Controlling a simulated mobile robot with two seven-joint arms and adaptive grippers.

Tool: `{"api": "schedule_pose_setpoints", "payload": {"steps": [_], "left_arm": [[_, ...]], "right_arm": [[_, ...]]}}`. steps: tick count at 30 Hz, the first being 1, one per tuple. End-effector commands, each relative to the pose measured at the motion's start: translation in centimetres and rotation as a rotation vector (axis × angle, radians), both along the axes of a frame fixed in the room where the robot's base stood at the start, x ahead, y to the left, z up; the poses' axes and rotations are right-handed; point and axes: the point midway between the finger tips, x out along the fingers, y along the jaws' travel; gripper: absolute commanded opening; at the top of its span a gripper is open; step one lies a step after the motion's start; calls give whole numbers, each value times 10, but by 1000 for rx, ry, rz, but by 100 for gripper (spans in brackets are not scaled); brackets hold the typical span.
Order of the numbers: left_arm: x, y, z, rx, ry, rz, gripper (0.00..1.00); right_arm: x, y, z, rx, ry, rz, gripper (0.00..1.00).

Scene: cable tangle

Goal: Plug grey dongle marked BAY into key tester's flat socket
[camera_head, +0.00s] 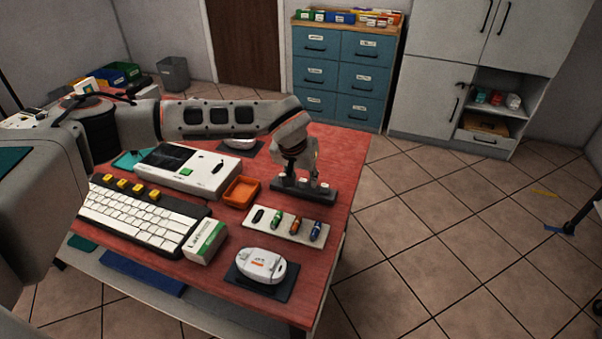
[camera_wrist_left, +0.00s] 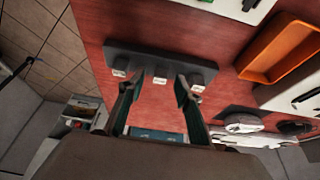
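A dark block (camera_head: 318,194) sits near the far right corner of the red table, with several small pale labels; it also shows in the left wrist view (camera_wrist_left: 145,57). No lettering can be read there, and I cannot make out which part is the grey BAY dongle. My left gripper (camera_head: 303,181) is pointed down over this block. In the left wrist view its two fingers (camera_wrist_left: 158,100) are spread apart with nothing visible between them. A white device with a dark panel and green button (camera_head: 188,168) is perhaps the key tester; its flat socket cannot be told. My right gripper is not in view.
A pale board (camera_head: 286,227) holds several small coloured sticks. An orange tray (camera_head: 241,191) is left of the block. A keyboard (camera_head: 140,219), a white-green box (camera_head: 205,242) and a rounded white device (camera_head: 261,264) fill the front.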

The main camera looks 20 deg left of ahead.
Motion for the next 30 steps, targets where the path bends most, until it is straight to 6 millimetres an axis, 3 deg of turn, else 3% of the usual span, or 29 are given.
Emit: {"api": "schedule_pose_setpoints", "payload": {"steps": [8, 12, 13, 17, 18, 19, 30], "left_arm": [[1, 0, -2, 0, 0, 0, 34], [1, 0, -2, 0, 0, 0, 3], [1, 0, -2, 0, 0, 0, 0], [1, 0, -2, 0, 0, 0, 0], [1, 0, -2, 0, 0, 0, 6], [1, 0, -2, 0, 0, 0, 0], [1, 0, 1, 0, 0, 0, 0]], "right_arm": [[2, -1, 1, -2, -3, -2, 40], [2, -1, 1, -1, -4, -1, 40], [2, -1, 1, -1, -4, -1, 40], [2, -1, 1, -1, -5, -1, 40], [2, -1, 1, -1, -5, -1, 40], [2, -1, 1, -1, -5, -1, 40], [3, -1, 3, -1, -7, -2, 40]]}}
